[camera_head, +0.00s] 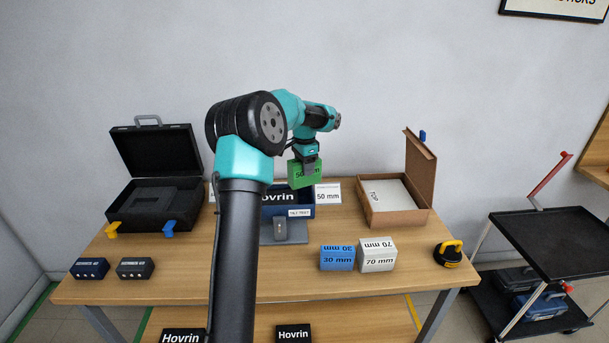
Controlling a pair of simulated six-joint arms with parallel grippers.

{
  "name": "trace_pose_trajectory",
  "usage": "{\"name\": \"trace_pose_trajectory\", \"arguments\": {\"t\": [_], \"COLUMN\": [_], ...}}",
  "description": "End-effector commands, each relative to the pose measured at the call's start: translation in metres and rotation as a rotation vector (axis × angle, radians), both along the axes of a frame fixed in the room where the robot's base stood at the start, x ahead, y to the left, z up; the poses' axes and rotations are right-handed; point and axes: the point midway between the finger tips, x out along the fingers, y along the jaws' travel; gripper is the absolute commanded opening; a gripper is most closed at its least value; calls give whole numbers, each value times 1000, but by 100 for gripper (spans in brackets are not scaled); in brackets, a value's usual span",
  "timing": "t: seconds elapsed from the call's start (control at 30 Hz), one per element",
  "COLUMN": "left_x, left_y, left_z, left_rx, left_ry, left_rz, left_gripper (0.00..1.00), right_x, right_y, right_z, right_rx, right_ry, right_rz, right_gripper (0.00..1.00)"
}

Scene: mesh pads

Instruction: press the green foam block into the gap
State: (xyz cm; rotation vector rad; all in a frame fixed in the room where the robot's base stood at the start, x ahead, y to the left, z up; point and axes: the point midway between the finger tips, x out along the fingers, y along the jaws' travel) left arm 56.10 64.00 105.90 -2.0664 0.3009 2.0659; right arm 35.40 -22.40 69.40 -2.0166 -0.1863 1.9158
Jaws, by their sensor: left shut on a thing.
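The green foam block (298,177), marked 50 mm, is in my left gripper (308,163) in the head view. The gripper points down and is shut on the block. The block is held in front of a blue Hovrin box (301,211) with a tilt test label, overlapping its upper part in the picture. I cannot tell whether the block touches the box. My left arm hides the left part of the box, and the gap is not clearly visible. My right gripper is not in view.
A blue 30 mm block (337,258) and a white 70 mm block (377,255) lie at the table's front. An open black case (155,205) stands left and an open cardboard box (395,222) right. A yellow-black item (449,253) sits at the right edge. A cart (553,245) stands beyond.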

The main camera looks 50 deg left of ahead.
Motion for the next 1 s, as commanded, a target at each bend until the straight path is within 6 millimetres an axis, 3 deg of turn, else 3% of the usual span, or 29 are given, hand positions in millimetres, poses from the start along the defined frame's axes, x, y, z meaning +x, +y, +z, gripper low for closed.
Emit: {"name": "trace_pose_trajectory", "arguments": {"t": [0.33,0.97,1.0], "left_x": [0,0,0], "left_y": [0,0,0], "left_z": [-34,-43,-43], "left_rx": [-1,-1,0], "left_ry": [1,1,0], "left_rz": [0,0,0], "left_gripper": [30,30,54], "right_x": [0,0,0], "right_y": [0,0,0], "right_z": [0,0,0], "right_rx": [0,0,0], "right_ry": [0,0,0], "right_rz": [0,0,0], "right_gripper": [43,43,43]}}
